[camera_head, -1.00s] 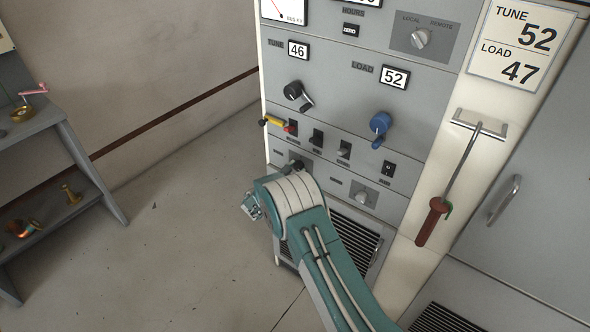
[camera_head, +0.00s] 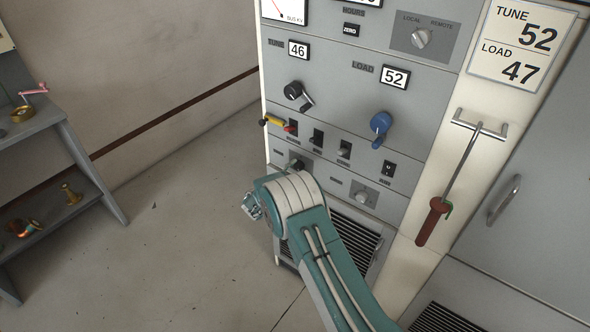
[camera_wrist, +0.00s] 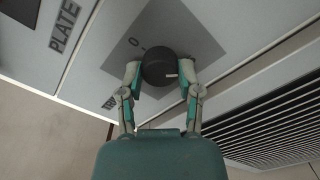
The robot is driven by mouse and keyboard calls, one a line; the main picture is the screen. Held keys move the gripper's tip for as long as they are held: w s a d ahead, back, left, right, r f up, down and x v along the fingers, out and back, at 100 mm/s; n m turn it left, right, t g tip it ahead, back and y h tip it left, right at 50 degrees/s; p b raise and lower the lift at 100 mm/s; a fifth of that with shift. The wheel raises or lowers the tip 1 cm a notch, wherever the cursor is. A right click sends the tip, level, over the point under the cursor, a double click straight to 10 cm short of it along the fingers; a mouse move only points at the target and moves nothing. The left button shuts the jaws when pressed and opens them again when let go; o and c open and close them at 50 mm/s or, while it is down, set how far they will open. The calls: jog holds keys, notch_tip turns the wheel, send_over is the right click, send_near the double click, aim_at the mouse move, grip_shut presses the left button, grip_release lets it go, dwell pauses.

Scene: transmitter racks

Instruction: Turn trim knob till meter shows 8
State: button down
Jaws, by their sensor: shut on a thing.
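A round black knob (camera_wrist: 157,64) with a white pointer line sits on a darker grey square plate (camera_wrist: 195,42) in the wrist view. A "0" mark is printed beside it, and a label near the plate's edge is partly hidden. My gripper (camera_wrist: 160,72) is shut on the knob, one finger on each side. The white line points to the right in the picture. In the head view the knob (camera_head: 297,164) shows only partly above my arm, and the fingers are hidden. A meter with a red needle (camera_head: 285,10), marked "BUS KV", is cut off at the top.
A black crank (camera_head: 296,92), a blue crank (camera_head: 380,126) and several switches are above on the panel. A second small knob (camera_head: 361,196) is to the right. A vent grille (camera_wrist: 270,115) lies below. A red-handled lever (camera_head: 434,220) hangs at right; shelves (camera_head: 70,165) stand left.

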jog(key=shift+w+d, duration=0.1)
jog(key=shift+c, duration=1.4)
grip_release()
jog(key=v, duration=1.2)
